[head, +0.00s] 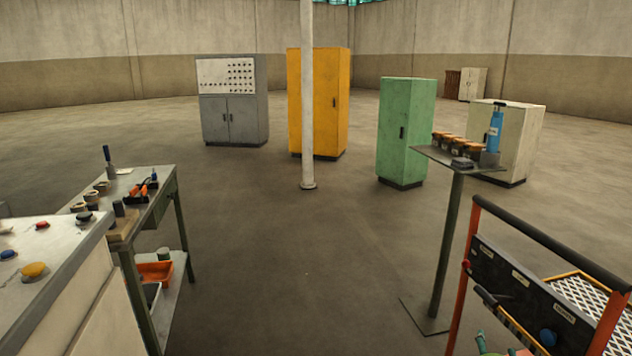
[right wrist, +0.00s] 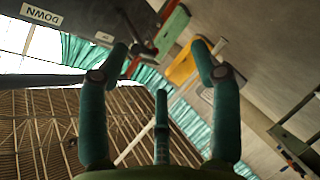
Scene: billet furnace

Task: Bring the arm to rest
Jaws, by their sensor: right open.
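My right gripper (right wrist: 160,50) has teal fingers that stand wide apart with nothing between them in the right wrist view. A small green part of it (head: 490,345) shows at the bottom edge of the head view, in front of the dark control panel (head: 500,275). The panel sits in an orange-red frame with a black top rail and carries small labels, a lever and a blue knob (head: 548,337). In the right wrist view, a dark panel with a "DOWN" label (right wrist: 42,14) lies at the upper left, beyond the fingers. My left gripper is not in view.
A workbench (head: 165,195) with tools and a pale console (head: 60,260) stand at left. A pedestal stand (head: 447,240) holds small items and a blue bottle (head: 495,132). White mesh (head: 595,300) lies behind the panel. The middle floor is clear up to a white post (head: 307,110) and cabinets.

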